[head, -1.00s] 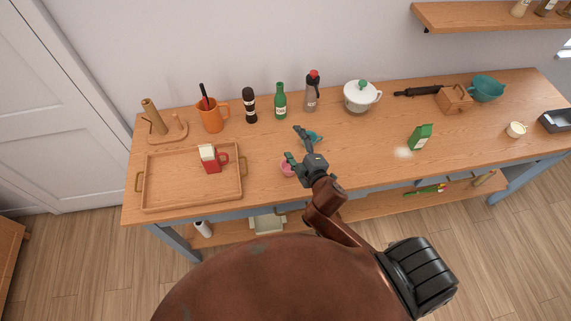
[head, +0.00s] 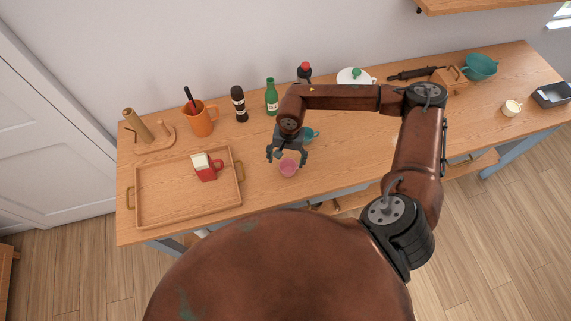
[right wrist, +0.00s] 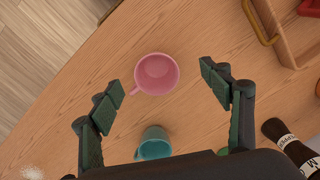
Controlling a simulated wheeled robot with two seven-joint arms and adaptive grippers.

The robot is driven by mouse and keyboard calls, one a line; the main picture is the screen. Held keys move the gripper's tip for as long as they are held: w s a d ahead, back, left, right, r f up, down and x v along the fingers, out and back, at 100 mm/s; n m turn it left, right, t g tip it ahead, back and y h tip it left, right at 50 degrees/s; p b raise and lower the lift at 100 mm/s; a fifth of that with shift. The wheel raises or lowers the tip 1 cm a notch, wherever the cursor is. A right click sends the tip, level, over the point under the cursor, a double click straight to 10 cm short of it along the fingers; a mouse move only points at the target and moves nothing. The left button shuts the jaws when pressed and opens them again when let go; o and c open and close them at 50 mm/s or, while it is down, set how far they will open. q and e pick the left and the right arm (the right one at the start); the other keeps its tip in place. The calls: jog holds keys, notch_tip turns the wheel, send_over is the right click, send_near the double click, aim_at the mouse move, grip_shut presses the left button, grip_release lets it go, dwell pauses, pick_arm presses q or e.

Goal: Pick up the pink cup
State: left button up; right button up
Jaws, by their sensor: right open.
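The pink cup (head: 288,168) stands upright on the wooden counter, right of the tray, near the front edge. In the right wrist view the pink cup (right wrist: 157,74) shows its open top, with its handle toward the lower left. My right gripper (head: 287,160) is open and empty, pointing down just above and behind the cup. In the right wrist view its two fingertips (right wrist: 160,88) are spread wide, one on either side of the cup, with gaps to both. My left gripper is not in view.
A teal cup (head: 308,135) stands close behind the pink one, and shows in the wrist view (right wrist: 154,144). Bottles and an orange pitcher (head: 203,122) line the back. Counter between tray and cup is clear.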

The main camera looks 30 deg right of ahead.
jog(key=d, duration=0.2)
jog(key=p, duration=0.3)
send_over(288, 166)
jog(key=s+a, duration=0.1)
jog(key=s, duration=0.1)
jog(key=shift+h, duration=0.4)
notch_tip(288, 166, down, 7)
jog(key=shift+r, duration=0.15)
jog(key=shift+f, duration=0.45)
jog(key=c, duration=1.3)
jog(key=shift+r, duration=0.1)
